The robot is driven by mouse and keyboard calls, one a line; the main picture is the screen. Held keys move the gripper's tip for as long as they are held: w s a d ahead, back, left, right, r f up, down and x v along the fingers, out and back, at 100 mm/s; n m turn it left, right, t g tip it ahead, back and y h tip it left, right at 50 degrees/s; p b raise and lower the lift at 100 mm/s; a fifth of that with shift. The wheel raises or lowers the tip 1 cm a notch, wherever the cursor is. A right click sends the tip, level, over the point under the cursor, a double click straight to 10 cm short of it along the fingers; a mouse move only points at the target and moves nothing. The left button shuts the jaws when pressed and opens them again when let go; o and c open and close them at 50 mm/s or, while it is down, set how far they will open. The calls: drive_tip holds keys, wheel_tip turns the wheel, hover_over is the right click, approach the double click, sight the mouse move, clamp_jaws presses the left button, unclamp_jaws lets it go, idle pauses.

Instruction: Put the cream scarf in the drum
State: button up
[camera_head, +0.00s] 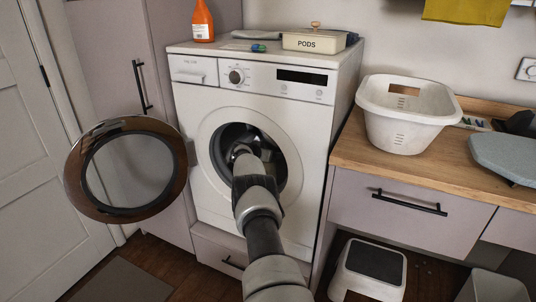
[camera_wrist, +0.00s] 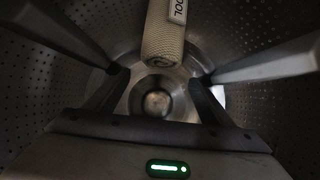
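The cream scarf (camera_wrist: 163,42) shows in the wrist view as a rolled knit bundle with a white label, at the top middle inside the perforated metal drum (camera_wrist: 40,85). My gripper (camera_wrist: 160,76) is inside the drum, its two dark fingers spread wide. The scarf's end shows between and above the fingertips, with gaps on both sides, and no finger visibly grips it. In the head view, my arm reaches through the round opening of the white washer (camera_head: 205,120), and the drum (camera_head: 226,140) is mostly dark. The scarf is hidden there.
The washer's round door (camera_head: 79,170) stands open to the left. A white laundry basket (camera_head: 405,130) sits on the wooden counter (camera_head: 375,160) at right. A step stool (camera_head: 370,265) stands on the floor below. A pods box (camera_head: 312,42) and orange bottle (camera_head: 203,22) stand on the washer.

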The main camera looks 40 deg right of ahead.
drive_tip(key=shift+a+r+p, duration=0.25)
drive_tip(key=shift+r+p, duration=0.1)
drive_tip(key=shift+p, duration=0.25)
drive_tip(key=p+v, duration=0.3)
drive_tip(key=p, duration=0.1)
drive_tip(key=shift+s+d+r, duration=0.1)
drive_tip(key=shift+d+r, duration=0.05)
drive_tip(key=shift+r, duration=0.1)
drive_tip(key=f+p+v, duration=0.1)
drive_tip(key=p+v, duration=0.2)
drive_tip(key=v, duration=1)
drive_tip(key=shift+s+a+r, duration=0.2)
drive_tip(key=shift+a+r, duration=0.05)
drive_tip(key=shift+a, duration=0.25)
